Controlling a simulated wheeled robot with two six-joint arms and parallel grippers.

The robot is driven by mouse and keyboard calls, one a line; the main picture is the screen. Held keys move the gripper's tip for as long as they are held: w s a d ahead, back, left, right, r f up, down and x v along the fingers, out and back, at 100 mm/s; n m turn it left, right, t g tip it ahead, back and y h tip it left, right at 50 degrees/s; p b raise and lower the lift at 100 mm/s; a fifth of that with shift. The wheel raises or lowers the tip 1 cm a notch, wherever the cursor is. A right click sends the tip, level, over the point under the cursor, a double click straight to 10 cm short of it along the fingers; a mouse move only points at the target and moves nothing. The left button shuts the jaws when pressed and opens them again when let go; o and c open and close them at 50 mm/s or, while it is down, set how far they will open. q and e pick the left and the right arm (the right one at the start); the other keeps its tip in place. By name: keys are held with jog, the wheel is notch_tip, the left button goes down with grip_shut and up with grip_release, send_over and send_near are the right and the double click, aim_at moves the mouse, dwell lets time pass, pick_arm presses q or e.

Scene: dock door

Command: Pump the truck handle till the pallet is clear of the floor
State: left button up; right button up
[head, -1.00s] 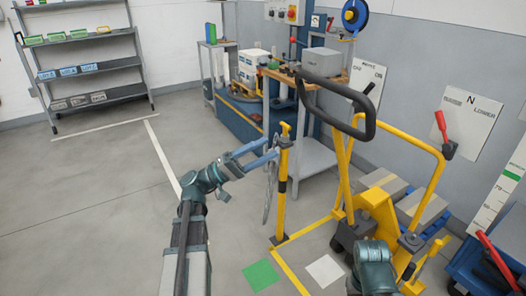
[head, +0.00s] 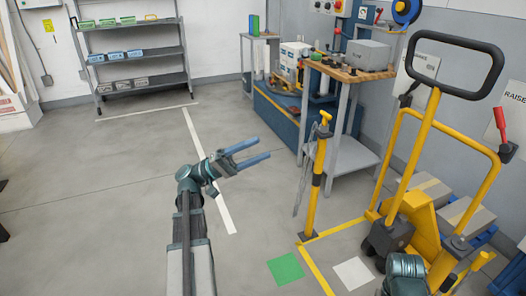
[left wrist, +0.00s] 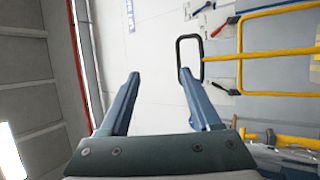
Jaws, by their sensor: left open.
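The truck handle is a black loop (head: 455,41) on a yellow shaft (head: 414,155), rising from the yellow pallet truck (head: 425,215) at the right of the head view. The loop also shows in the left wrist view (left wrist: 179,58), just beyond the right finger in the picture. My left gripper (head: 262,150) is open and empty, left of the handle and apart from it in the head view; it also shows in the left wrist view (left wrist: 159,75). Taped cartons (head: 470,214) sit behind the truck; the pallet is mostly hidden. My right gripper is out of view.
A yellow post (head: 317,185) stands between my left gripper and the truck. A workbench (head: 345,72) stands behind it. Green (head: 286,268) and white (head: 352,273) floor squares lie in front. A shelf rack (head: 132,50) stands at the back left. The left floor is clear.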

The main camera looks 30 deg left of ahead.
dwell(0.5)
pick_arm(q)
jog(key=w+d+f+m+g+y, duration=0.1)
jog(key=w+d+f+g+y, duration=0.2)
jog(key=d+f, duration=0.6)
jog(key=d+f+g+y, duration=0.2)
jog(key=d+f+g, duration=0.4)
jog(key=d, duration=0.8)
jog(key=s+d+f+m+g+y, duration=0.1)
jog(key=s+d+f+m+y, duration=0.1)
jog(key=s+d+f+y, duration=0.25)
jog(key=s+d+f+m+g+y, duration=0.1)
jog(key=s+d+f+m+y, duration=0.15)
jog(key=f+y, duration=0.4)
jog(key=s+d+f+m+g+y, duration=0.1)
jog(key=s+d+f+m+y, duration=0.1)
jog(key=s+d+f+y, duration=0.25)
notch_tip(320, 180, up, 31)
jog(key=w+a+p, duration=0.1)
jog(key=a+p, duration=0.1)
jog(key=p, duration=3)
jog(key=shift+y+p, duration=0.4)
jog(key=shift+y, duration=0.05)
jog(key=shift+w, duration=0.1)
